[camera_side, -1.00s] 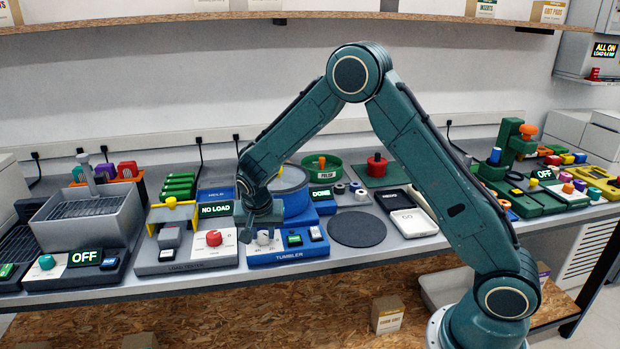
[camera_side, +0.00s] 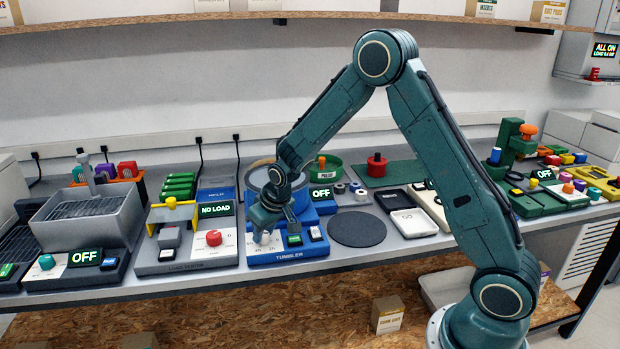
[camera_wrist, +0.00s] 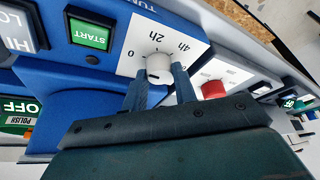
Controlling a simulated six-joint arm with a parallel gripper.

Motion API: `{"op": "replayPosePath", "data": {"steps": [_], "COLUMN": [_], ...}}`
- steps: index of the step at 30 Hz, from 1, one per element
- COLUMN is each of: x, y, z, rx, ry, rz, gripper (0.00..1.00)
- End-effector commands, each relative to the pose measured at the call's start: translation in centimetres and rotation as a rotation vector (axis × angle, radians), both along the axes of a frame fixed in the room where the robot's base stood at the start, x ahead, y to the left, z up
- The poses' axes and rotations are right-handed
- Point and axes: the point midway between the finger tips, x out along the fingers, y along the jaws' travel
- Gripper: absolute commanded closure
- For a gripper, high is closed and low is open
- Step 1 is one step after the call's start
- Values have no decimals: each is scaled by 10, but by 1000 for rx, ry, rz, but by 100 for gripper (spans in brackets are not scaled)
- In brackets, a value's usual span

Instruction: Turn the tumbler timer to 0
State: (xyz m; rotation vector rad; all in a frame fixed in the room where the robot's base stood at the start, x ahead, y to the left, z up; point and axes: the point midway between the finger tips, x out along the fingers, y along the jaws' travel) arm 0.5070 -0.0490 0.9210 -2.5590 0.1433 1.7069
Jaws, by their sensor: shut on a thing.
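The blue tumbler unit (camera_side: 290,257) sits at the bench's front edge. Its white timer knob (camera_wrist: 158,66) stands on a white dial plate marked 0, 2h and 4h in the wrist view. My gripper (camera_side: 266,236) is over the plate and shut on the knob, with one finger on each side. A small dark mark shows on the knob; I cannot tell exactly which number it points to. A green START button (camera_wrist: 90,34) is beside the dial.
The load tester with a red knob (camera_side: 214,238) and a NO LOAD display (camera_side: 215,210) stands close on the left. A dark round pad (camera_side: 357,229) lies to the right. The bench's front edge is close.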

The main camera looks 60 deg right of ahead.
Motion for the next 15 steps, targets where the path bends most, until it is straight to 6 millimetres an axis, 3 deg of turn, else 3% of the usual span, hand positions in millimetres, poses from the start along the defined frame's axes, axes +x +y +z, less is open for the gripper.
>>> {"op": "replayPosePath", "data": {"steps": [15], "x": [-1], "y": [-1], "z": [-1], "rx": [1], "ry": [5], "rz": [129], "gripper": [95]}}
